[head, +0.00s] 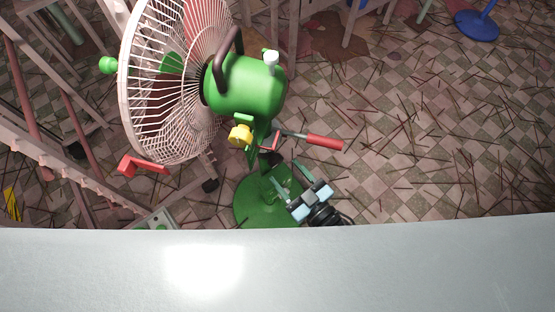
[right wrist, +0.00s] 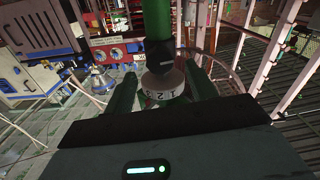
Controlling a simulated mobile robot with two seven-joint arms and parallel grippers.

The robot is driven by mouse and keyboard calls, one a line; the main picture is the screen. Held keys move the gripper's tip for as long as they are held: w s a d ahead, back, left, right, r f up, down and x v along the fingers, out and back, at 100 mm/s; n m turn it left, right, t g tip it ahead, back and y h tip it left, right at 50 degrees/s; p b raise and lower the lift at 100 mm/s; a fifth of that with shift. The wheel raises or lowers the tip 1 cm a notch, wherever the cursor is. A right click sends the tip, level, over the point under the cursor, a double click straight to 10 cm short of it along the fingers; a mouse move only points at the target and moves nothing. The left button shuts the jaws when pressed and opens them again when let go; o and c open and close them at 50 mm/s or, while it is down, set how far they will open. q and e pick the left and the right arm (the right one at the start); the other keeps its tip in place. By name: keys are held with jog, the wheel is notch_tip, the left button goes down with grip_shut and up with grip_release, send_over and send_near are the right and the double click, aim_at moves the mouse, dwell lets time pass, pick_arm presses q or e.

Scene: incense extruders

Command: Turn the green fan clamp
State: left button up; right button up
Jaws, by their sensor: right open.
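The green fan (head: 245,88) stands on the floor with a white wire cage, a dark handle, a yellow knob (head: 240,135) and a round green base (head: 246,208). A red-handled lever (head: 325,142) sticks out to the right from its neck. I cannot tell which part is the clamp. My right gripper (head: 285,172) is open, low beside the post and above the base. In the right wrist view its green fingers (right wrist: 160,72) stand either side of a dark collar (right wrist: 160,53) and a white numbered ring (right wrist: 162,84) on the green post. Contact is unclear. My left gripper is not in view.
Pale wooden frames and rails (head: 80,175) stand at the left, near the fan cage. A blue round base (head: 478,25) is at the far right. Thin sticks lie scattered over the checkered floor (head: 430,130), which is otherwise open to the right.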

aim_at(278, 163)
jog(key=x, duration=0.5)
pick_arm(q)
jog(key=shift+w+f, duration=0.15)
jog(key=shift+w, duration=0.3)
pick_arm(e)
jog(key=c, duration=1)
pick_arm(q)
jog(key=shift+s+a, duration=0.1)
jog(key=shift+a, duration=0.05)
